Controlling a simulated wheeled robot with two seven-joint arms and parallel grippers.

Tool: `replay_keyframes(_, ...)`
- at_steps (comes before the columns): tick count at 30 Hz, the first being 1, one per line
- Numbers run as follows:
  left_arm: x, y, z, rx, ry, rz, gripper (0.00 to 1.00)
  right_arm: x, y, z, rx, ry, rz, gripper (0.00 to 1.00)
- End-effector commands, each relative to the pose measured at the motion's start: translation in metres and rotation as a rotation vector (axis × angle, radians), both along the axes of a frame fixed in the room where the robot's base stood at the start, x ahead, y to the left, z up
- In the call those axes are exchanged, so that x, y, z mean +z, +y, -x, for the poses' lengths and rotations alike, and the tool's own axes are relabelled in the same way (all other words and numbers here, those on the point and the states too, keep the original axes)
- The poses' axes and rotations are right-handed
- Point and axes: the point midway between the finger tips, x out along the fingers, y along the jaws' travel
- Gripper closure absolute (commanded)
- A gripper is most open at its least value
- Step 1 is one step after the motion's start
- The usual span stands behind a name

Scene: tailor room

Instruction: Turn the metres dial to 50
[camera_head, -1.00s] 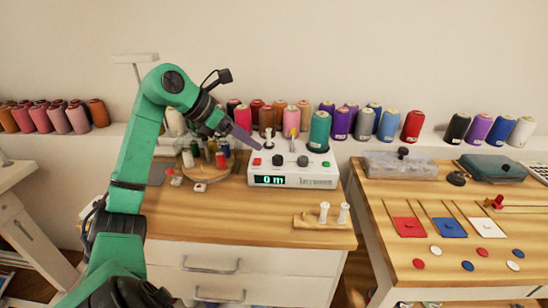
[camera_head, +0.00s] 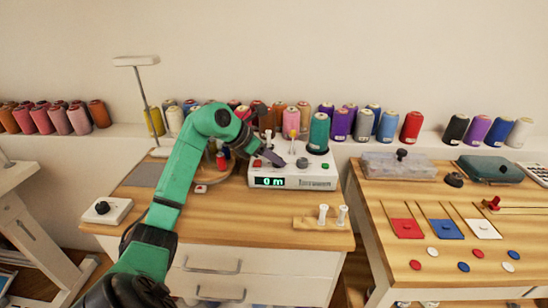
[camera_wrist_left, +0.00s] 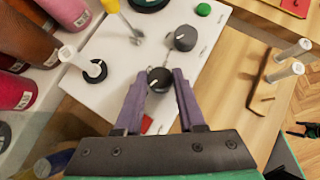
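The white winder box (camera_head: 318,172) stands on the left wooden bench. Its display (camera_head: 270,182) reads 0 m in green. A black dial (camera_wrist_left: 160,79) with a white pointer mark shows in the left wrist view, and a grey knob (camera_wrist_left: 185,38) sits beyond it. The grey knob also shows in the head view (camera_head: 302,162). My left gripper (camera_wrist_left: 162,73) is open, with its purple fingertips on either side of the black dial; contact cannot be told. In the head view my left gripper (camera_head: 274,158) hides the black dial. My right gripper is out of view.
A red button (camera_head: 257,163) and a green button (camera_head: 325,166) flank the knobs. A green spool (camera_head: 318,132) and upright pins stand behind them. Two white pegs (camera_head: 332,214) stand at the bench's front right. A small box with a black knob (camera_head: 104,209) lies left.

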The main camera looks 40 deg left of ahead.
Motion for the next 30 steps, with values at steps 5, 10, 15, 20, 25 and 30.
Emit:
replay_keyframes(5,0.000,0.000,0.000,-0.006,0.001,0.000,1.00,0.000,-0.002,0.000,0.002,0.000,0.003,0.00)
replay_keyframes(10,0.000,0.001,0.000,-0.046,0.002,0.000,1.00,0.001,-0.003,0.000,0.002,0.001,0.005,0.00)
replay_keyframes(15,0.001,0.003,0.000,-0.131,0.004,0.001,1.00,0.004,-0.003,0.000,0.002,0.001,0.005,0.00)
replay_keyframes(20,0.003,0.005,-0.001,-0.251,0.004,0.002,1.00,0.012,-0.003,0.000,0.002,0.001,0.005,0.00)
replay_keyframes(25,0.006,0.006,-0.002,-0.396,0.003,0.004,1.00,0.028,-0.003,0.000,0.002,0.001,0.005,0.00)
replay_keyframes(30,0.007,0.007,-0.004,-0.535,0.001,0.003,1.00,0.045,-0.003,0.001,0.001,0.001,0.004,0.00)
